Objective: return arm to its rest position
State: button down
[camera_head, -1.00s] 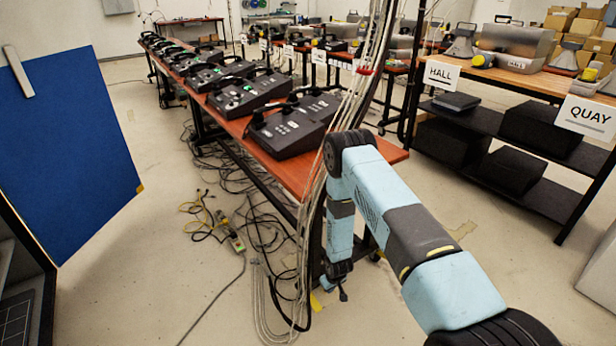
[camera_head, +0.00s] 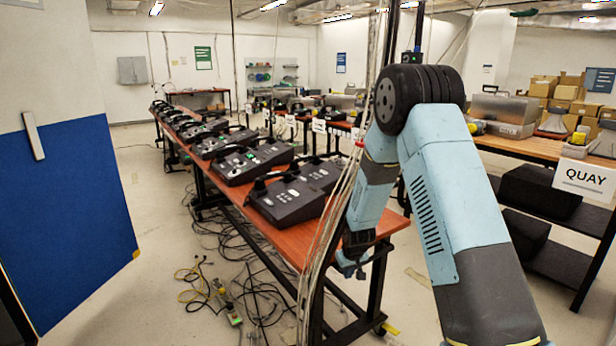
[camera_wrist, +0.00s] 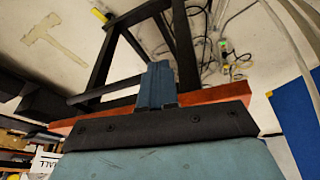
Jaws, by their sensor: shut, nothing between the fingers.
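My arm is folded in front of the table's near end in the head view, with its elbow raised. My gripper (camera_head: 350,265) hangs at the end of the forearm, low beside the near edge of the orange-topped table (camera_head: 378,232). In the wrist view my gripper (camera_wrist: 158,72) shows as two blue fingers pressed together, with nothing between them. Part of the table edge (camera_wrist: 215,93) shows behind the fingers. I cannot tell the exact gap between the gripper and the table.
Hanging cables (camera_head: 330,225) run close to my forearm, and more cables (camera_head: 262,300) lie on the floor. A shelf table with a QUAY sign (camera_head: 584,178) stands right. A blue panel (camera_head: 75,210) stands left. Floor between is partly clear.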

jog(key=s+d+r+m, duration=0.15)
jog(key=s+r, duration=0.25)
jog(key=r, duration=0.5)
jog(key=s+d+r+t, duration=0.1)
jog(key=s+d+r, duration=0.3)
jog(key=r, duration=0.6)
jog(key=s+d+r+m, duration=0.1)
jog(key=s+r, duration=0.4)
jog(key=r, duration=0.4)
jog(key=s+d+r, duration=0.1)
jog(key=s+r, duration=0.2)
jog(key=s, duration=0.5)
jog(key=s+d+r+m, duration=0.1)
jog(key=s+r, duration=0.3)
jog(key=s, duration=0.5)
jog(key=s+d+r+t, duration=0.1)
jog(key=s+r, duration=0.3)
jog(key=s, duration=0.5)
jog(key=shift+d, duration=0.4)
jog(key=shift+d, duration=0.1)
